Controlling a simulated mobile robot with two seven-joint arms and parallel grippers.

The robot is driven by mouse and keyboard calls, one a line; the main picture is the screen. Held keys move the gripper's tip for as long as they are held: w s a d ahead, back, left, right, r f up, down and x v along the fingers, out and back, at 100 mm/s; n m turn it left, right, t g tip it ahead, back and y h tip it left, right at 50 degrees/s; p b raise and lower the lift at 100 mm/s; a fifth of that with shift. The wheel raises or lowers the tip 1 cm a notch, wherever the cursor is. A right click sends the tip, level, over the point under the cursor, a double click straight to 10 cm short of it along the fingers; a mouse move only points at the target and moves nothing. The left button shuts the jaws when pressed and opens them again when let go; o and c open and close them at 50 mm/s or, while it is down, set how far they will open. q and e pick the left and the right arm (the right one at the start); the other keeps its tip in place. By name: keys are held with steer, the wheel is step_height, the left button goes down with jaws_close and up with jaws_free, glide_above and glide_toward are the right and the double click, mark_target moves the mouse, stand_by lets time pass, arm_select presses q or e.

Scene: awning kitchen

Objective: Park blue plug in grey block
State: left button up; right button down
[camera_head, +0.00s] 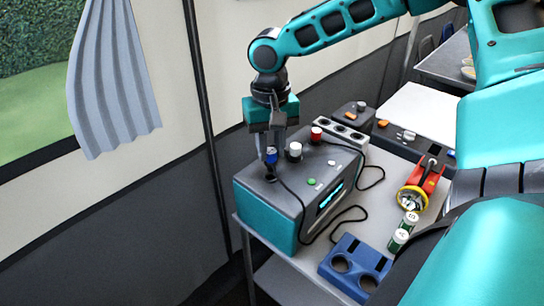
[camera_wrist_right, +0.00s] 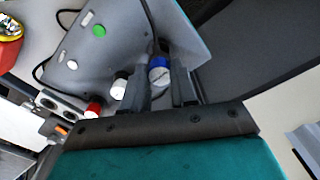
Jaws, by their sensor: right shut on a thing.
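My right gripper (camera_head: 270,158) is shut on the blue plug (camera_head: 271,153) above the left end of the grey-topped, teal-sided device (camera_head: 262,215). In the right wrist view, the plug (camera_wrist_right: 159,70) shows a blue band and white end between the fingers (camera_wrist_right: 165,92). A dark round spot (camera_head: 270,178) lies on the device just below the fingers; whether the plug touches it I cannot tell. A light grey block with several dark round holes (camera_head: 342,134) lies behind the device; it also shows in the right wrist view (camera_wrist_right: 48,103). My left gripper is not in view.
A white-topped plug (camera_head: 295,149) and a red-topped one (camera_head: 316,133) stand near my gripper. A black cable (camera_head: 304,222) loops over the device. A red and yellow lamp (camera_head: 420,190), green-and-white cylinders (camera_head: 398,240) and a blue holder (camera_head: 352,268) occupy the right side.

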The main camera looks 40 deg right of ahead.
steer(key=shift+r+p, duration=0.5)
steer(key=shift+r, duration=0.05)
steer(key=r+p, duration=0.1)
steer(key=d+r+p, duration=0.1)
steer(key=shift+d+r+p, duration=0.1)
steer(key=shift+r+p, duration=0.1)
steer(key=shift+p, duration=0.15)
steer(key=d+f+b, duration=0.2)
steer(key=d+b, duration=0.1)
steer(key=d, duration=0.9)
steer(key=d+f+b, duration=0.1)
steer(key=d+b, duration=0.2)
steer(key=d, duration=1)
steer(key=shift+w+d+f, duration=0.25)
steer(key=shift+f, duration=0.15)
steer(key=shift+f+b, duration=1.7)
steer(key=shift+b, duration=0.2)
